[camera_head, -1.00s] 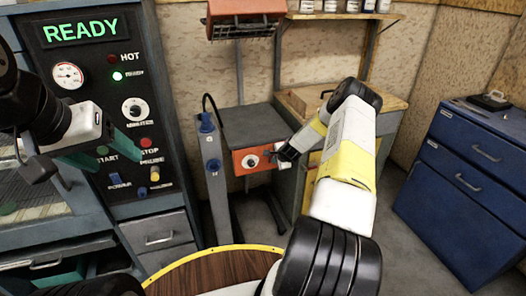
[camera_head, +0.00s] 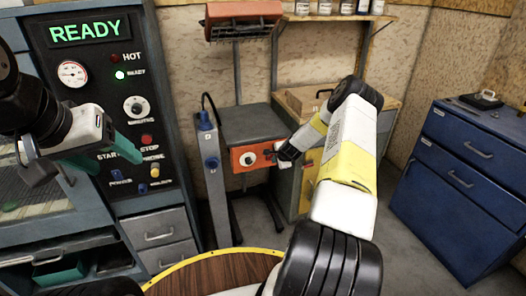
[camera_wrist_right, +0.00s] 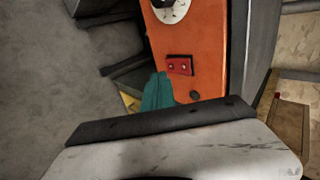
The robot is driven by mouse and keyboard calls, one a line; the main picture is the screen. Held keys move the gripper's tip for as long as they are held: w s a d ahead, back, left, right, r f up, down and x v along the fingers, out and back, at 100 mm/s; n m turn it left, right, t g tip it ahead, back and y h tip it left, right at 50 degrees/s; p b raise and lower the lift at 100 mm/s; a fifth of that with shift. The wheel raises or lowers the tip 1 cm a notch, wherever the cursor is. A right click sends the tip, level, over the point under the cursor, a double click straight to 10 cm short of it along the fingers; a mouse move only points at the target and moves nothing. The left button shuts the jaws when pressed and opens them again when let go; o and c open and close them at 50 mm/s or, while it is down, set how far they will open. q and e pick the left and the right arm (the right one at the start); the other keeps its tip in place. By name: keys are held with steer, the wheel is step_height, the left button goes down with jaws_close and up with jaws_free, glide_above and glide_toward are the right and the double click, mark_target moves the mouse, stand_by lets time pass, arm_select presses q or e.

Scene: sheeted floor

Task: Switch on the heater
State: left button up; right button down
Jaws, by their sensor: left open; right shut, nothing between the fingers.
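The heater has an orange-red head (camera_head: 243,18) on a post, and an orange control panel (camera_head: 236,163) with a white dial (camera_head: 248,159) lower down. In the right wrist view the panel (camera_wrist_right: 198,38) shows part of the dial (camera_wrist_right: 171,9) and a small red switch (camera_wrist_right: 180,65). My right gripper (camera_head: 272,155) is at the panel's right side. Its teal fingers (camera_wrist_right: 157,92) are shut and empty, just below and left of the switch; I cannot tell whether they touch the panel. My left gripper (camera_head: 98,152) is open and empty before the black READY panel.
The oven-like machine with its READY panel (camera_head: 85,32) stands at left. A grey post with blue knobs (camera_head: 211,165) stands beside the heater. A wooden workbench (camera_head: 305,101) is behind, a blue drawer cabinet (camera_head: 455,205) at right. A round wooden top (camera_head: 225,270) is in front.

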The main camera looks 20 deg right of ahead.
steer(key=v, duration=1)
steer(key=shift+s, duration=0.1)
